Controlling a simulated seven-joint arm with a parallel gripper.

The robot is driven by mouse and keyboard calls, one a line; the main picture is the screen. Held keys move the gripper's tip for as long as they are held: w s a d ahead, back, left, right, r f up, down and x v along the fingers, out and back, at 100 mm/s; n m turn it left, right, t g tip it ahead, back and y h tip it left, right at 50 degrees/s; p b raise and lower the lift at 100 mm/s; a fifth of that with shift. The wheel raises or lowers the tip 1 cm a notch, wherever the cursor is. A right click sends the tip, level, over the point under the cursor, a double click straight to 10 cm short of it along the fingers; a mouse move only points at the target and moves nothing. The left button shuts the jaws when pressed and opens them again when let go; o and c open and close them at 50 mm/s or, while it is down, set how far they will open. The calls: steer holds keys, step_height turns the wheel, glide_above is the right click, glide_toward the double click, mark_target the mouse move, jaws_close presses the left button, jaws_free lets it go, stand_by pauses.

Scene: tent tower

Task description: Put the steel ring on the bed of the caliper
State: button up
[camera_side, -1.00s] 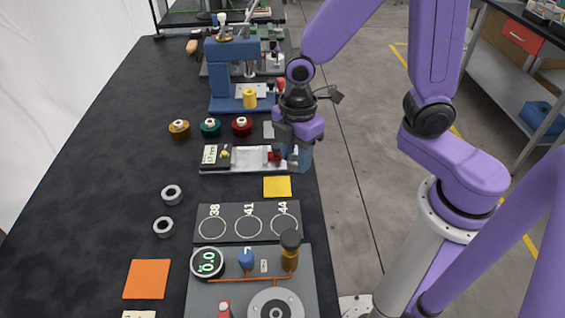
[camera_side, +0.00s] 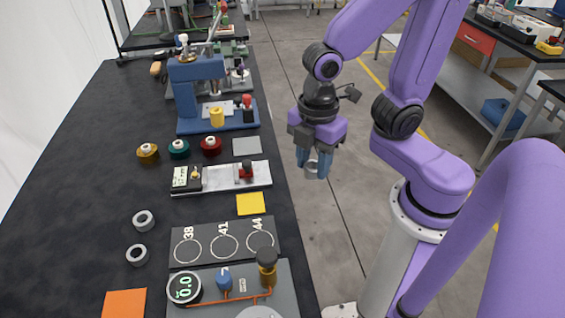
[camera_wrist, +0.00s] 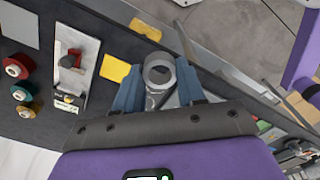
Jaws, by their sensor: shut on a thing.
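My gripper (camera_side: 314,172) is shut on a steel ring (camera_wrist: 159,71), a short grey tube whose open bore shows between the blue fingers in the wrist view. In the side view the gripper hangs to the right of the bench edge, and the ring (camera_side: 313,160) shows partly between the fingers. The caliper (camera_side: 220,182) lies on the black bench to the left of my gripper, apart from it. It has a pale bed, a display block at its left end and a red-knobbed slider (camera_side: 247,170). It also shows in the wrist view (camera_wrist: 87,65).
Two other steel rings lie on the bench, one (camera_side: 143,220) above the other (camera_side: 137,254). A yellow square (camera_side: 250,204) and a board with circles marked 38, 41 and 44 (camera_side: 223,241) lie in front of the caliper. A blue press (camera_side: 200,95) and several coloured spools stand behind.

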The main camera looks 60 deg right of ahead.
steer(key=w+r+m, duration=0.1)
steer(key=w+m, duration=0.7)
steer(key=w, duration=0.2)
steer(key=m, duration=0.1)
glide_above(221, 177)
steer(key=s, duration=0.1)
steer(key=f, duration=0.8)
steer(key=shift+d+f, duration=0.2)
steer(key=shift+f, duration=0.05)
steer(key=shift+w+a+f, duration=0.1)
steer(key=shift+w+f, duration=0.35)
steer(key=shift+f, duration=1.7)
steer(key=shift+f, duration=0.15)
steer(key=o, duration=1.2)
